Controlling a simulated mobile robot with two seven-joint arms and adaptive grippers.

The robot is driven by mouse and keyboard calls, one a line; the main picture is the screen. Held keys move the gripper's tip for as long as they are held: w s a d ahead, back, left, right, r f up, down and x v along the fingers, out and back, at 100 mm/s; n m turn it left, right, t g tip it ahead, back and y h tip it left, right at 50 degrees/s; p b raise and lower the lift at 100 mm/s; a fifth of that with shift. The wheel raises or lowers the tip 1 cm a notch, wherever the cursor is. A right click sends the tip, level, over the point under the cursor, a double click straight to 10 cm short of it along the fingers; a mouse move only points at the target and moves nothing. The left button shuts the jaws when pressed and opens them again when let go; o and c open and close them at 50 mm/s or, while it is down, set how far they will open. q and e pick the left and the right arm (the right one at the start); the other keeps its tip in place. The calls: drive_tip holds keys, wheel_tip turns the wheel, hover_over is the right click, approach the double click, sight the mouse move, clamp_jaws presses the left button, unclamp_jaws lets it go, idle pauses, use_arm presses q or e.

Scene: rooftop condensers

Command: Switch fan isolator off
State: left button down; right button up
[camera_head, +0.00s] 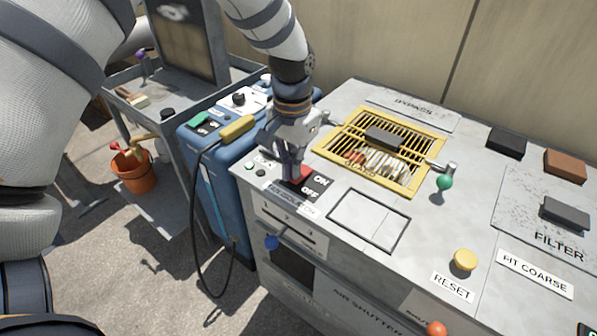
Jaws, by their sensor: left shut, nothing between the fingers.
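The fan isolator is a red rocker (301,176) on a dark plate (318,186) marked ON and OFF, near the left front corner of the grey cabinet top. My left gripper (292,176) is shut and empty, pointing down at the rocker. Its fingertips are at the red part, and they hide some of it. I cannot tell whether they touch it or which way the rocker is tilted. A white label below the plate is partly readable. My right gripper is not in view.
A yellow guard grille (414,181) with a dark block on it lies behind. A green-knobbed lever (445,182), a yellow reset button (465,260) and dark blocks stand to the right. A blue machine (217,165) with a yellow-handled cable stands left, beside a grey cart (190,96).

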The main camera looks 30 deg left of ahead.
use_arm(q)
drive_tip(key=shift+f, duration=0.3)
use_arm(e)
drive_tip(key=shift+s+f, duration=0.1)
use_arm(q)
drive_tip(key=shift+s+r, duration=0.1)
drive_tip(key=shift+r+p, duration=1.15)
drive_tip(key=shift+r, duration=2.35)
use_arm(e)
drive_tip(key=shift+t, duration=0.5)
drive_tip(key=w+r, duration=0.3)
use_arm(q)
drive_tip(key=shift+f, duration=0.1)
